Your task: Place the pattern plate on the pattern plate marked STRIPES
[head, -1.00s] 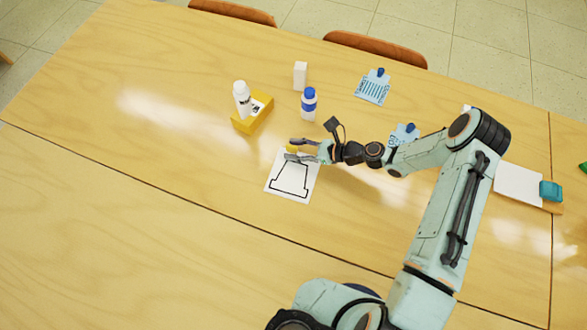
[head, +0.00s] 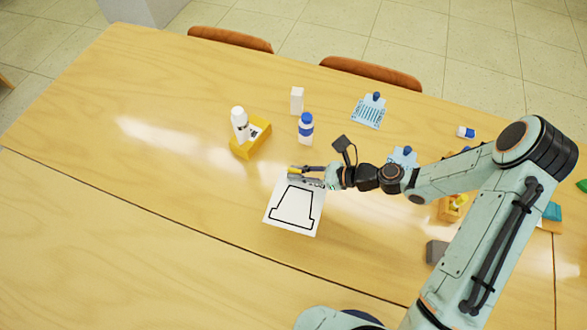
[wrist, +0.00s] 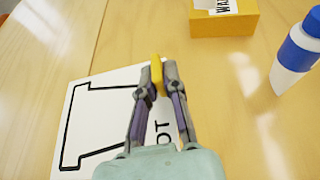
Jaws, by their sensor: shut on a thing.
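My gripper (head: 293,171) is shut on the yellow grip of a white pattern plate (head: 292,220) with a black pot-shaped outline. In the wrist view the yellow grip (wrist: 156,76) is between my fingertips, at the edge of this white plate (wrist: 70,112). Its lettering is partly hidden by my fingers. The plate is roughly flat, apparently at most slightly above the table. A blue-and-white striped plate (head: 368,111) with a blue knob lies at the back right, apart from my gripper. Another blue-and-white plate (head: 404,156) lies nearer, partly behind my arm; its pattern is unclear.
A yellow box (head: 255,140) with a white bottle (head: 239,124), a blue-capped bottle (head: 306,128) and a white block (head: 297,101) stand beyond my gripper. A yellow item (head: 452,208) and grey block (head: 436,252) are beside my arm. The table's left is clear.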

